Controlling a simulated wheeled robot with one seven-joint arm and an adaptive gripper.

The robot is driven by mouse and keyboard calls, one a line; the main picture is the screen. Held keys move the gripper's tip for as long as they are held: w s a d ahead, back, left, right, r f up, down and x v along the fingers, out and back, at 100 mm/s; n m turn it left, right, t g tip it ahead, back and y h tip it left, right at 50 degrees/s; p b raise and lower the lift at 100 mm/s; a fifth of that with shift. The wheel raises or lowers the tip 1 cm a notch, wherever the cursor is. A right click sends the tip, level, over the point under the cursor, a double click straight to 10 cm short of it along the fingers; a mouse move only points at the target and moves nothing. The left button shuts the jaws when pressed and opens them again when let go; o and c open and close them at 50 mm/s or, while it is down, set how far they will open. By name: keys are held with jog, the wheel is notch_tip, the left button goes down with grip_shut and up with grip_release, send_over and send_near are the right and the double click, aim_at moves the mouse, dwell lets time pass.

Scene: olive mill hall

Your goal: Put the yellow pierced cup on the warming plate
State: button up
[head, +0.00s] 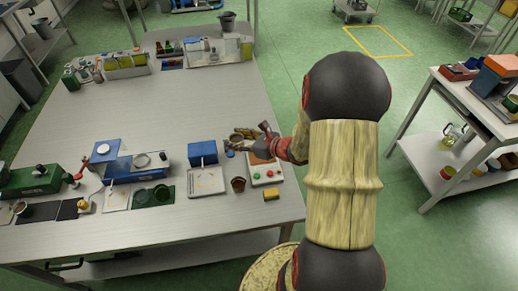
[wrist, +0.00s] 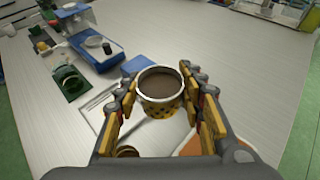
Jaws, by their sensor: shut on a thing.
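The yellow pierced cup (wrist: 160,108) has a pale rim, dark holes round its wall and something brown inside. My gripper (wrist: 160,84) is shut on it, with one finger pair on each side, and the cup is upright in the wrist view. In the head view my gripper (head: 249,139) is over the bench, and the cup is too small there to make out well. A white unit with an orange-brown top (head: 262,158) and red and green buttons, which looks like the warming plate, is just below my gripper in the head view. Its orange top (wrist: 191,146) partly shows in the wrist view.
A small brown pot (head: 238,184) and a yellow block (head: 271,194) stand near the unit. A blue box with a pale tray (head: 207,182) is to the left. Bare bench lies behind.

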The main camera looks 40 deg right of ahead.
jog(key=d+f+b, duration=0.1)
jog(key=d+f, duration=0.1)
jog(key=d, duration=0.1)
jog(key=d+f+b, duration=0.1)
jog(key=d+f, duration=0.2)
jog(key=d, duration=0.1)
jog(key=s+d+f+b, duration=0.1)
jog(key=d+f, duration=0.1)
jog(key=d, duration=0.1)
jog(key=shift+d+f, duration=0.15)
jog(key=shift+f, duration=0.25)
jog(key=shift+d+f, duration=0.15)
jog(key=shift+f, duration=0.05)
jog(key=shift+s+d+f+b, duration=0.15)
jog(key=shift+f+b, duration=0.4)
jog(key=shift+f, duration=0.35)
jog(key=shift+w+d+f+b, duration=0.15)
jog(key=shift+f+b, duration=0.35)
jog(key=shift+f, duration=0.4)
jog(key=shift+s, duration=0.1)
jog(key=shift+f, duration=0.15)
jog(key=o, duration=1.2)
jog(key=shift+o, duration=0.2)
